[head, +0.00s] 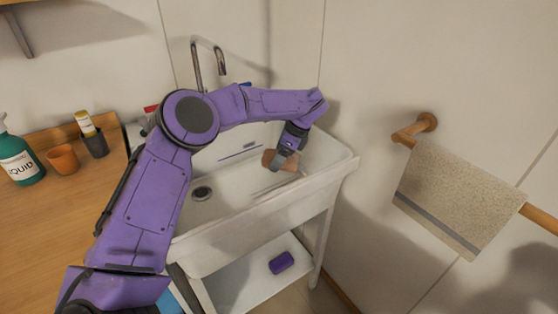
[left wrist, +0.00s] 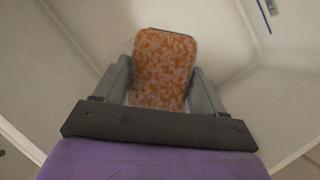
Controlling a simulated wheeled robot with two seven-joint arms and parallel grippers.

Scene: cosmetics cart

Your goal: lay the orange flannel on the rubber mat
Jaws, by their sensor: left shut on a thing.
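My left gripper (head: 281,161) is low inside the white sink basin, toward its right end. It is shut on the orange flannel (head: 268,157), a small orange-brown piece that shows beside the fingers. In the left wrist view the flannel (left wrist: 163,70) is a rounded block with orange and pale mottling, between the two grey fingers (left wrist: 160,88). I cannot tell whether it touches the basin. I cannot make out the rubber mat for sure. My right gripper is out of view.
The white sink (head: 260,205) has a tap (head: 197,65) behind it. A purple block (head: 282,262) lies on the shelf below. A green bottle (head: 20,160), an orange cup (head: 63,160) and a dark cup (head: 95,143) stand on the left counter. A towel (head: 455,195) hangs at right.

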